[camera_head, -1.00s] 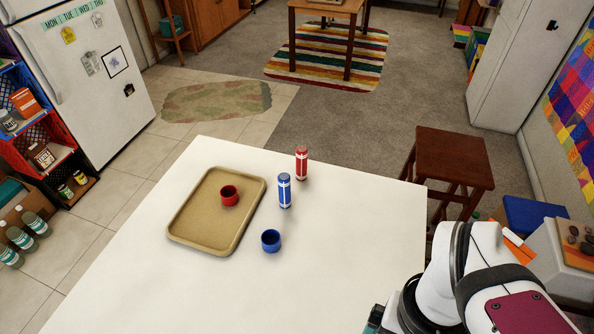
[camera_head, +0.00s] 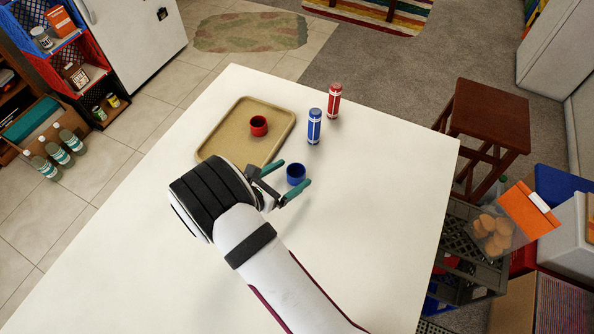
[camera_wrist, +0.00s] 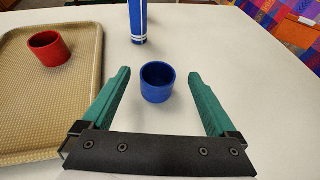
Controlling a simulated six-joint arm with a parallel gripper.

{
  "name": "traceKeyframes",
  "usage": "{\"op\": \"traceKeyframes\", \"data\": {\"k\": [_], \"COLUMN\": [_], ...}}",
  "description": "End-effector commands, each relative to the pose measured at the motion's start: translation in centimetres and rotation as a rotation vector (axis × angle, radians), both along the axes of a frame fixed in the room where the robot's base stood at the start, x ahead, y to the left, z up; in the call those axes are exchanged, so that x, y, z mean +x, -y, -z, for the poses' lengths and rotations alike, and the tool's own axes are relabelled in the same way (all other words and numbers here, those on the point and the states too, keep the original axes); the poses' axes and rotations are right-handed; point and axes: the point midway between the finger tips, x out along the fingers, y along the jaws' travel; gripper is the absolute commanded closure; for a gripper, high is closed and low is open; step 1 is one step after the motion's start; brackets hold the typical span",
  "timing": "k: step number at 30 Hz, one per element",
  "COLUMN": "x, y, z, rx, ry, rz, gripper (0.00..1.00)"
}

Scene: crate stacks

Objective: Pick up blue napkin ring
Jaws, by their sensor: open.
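The blue napkin ring (camera_head: 296,174) stands upright on the white table, to the right of the tan tray. It also shows in the wrist view (camera_wrist: 157,82), ahead of and between the green fingers. My gripper (camera_head: 293,174) is open and empty, with its fingertips on either side of the ring in the head view. In the wrist view my gripper (camera_wrist: 157,78) has a clear gap between each finger and the ring. I cannot tell the exact height of the fingers above the table.
A red ring (camera_head: 259,126) sits on the tan tray (camera_head: 222,148). A blue cylinder (camera_head: 314,127) and a red cylinder (camera_head: 334,101) stand upright beyond the blue ring. The white table (camera_head: 380,220) is clear to the right and in front.

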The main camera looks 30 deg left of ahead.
Motion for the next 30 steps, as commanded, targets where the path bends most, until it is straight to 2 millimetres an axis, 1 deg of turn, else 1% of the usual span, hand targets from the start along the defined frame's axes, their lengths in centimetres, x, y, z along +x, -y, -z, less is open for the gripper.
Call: {"op": "traceKeyframes", "data": {"k": [3,7,10,12,17,18,20,21,26,30], "x": [1.2,3.5,4.9,5.4,5.4,5.4,5.4,5.4,5.4,5.4], "y": [0.4,0.8,1.1,1.2,1.2,1.2,1.2,1.2,1.2,1.2], "z": [0.6,2.1,2.6,2.8,2.8,2.8,2.8,2.8,2.8,2.8], "rx": [0.001,0.001,0.002,0.003,0.003,0.003,0.002,0.003,0.002,0.002], "ry": [0.0,-0.001,-0.001,0.0,0.0,0.0,0.0,0.0,0.0,0.0], "rz": [0.004,0.004,0.004,0.004,0.003,0.003,0.003,0.003,0.003,0.003], "gripper": [0.07,0.07,0.07,0.07,0.07,0.09,0.19,0.27,0.55,0.81]}}
